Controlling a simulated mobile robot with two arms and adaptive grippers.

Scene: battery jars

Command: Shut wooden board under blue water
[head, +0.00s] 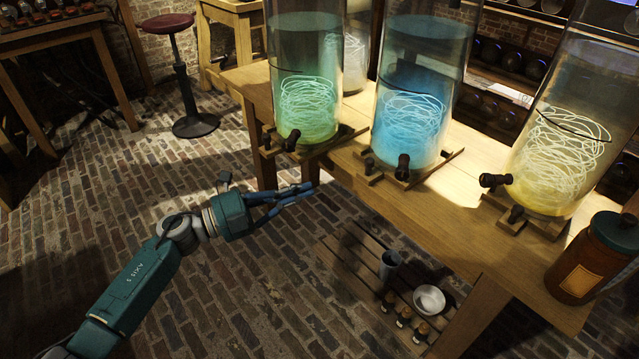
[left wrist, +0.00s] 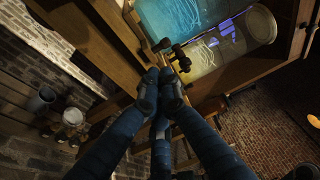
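The tall glass jar of blue water (head: 412,110) stands on the table, with pale loops glowing inside. A low wooden board (head: 440,163) lies under it and sticks out at the sides. A dark tap (head: 402,168) and a smaller dark knob (head: 368,165) face the table's front edge. My left gripper (head: 308,187) is in front of the table, left of the board and apart from it. Its blue fingers are together, with nothing seen between them. In the left wrist view the fingertips (left wrist: 161,90) point toward dark knobs (left wrist: 180,57). My right gripper is out of view.
A green jar (head: 307,100) stands to the left and a yellow jar (head: 560,150) to the right. A brown jar (head: 592,260) is at the table's right end. A slatted low shelf (head: 350,262) holds a cup, a bowl and small bottles. The brick floor at left is clear around a stool (head: 195,125).

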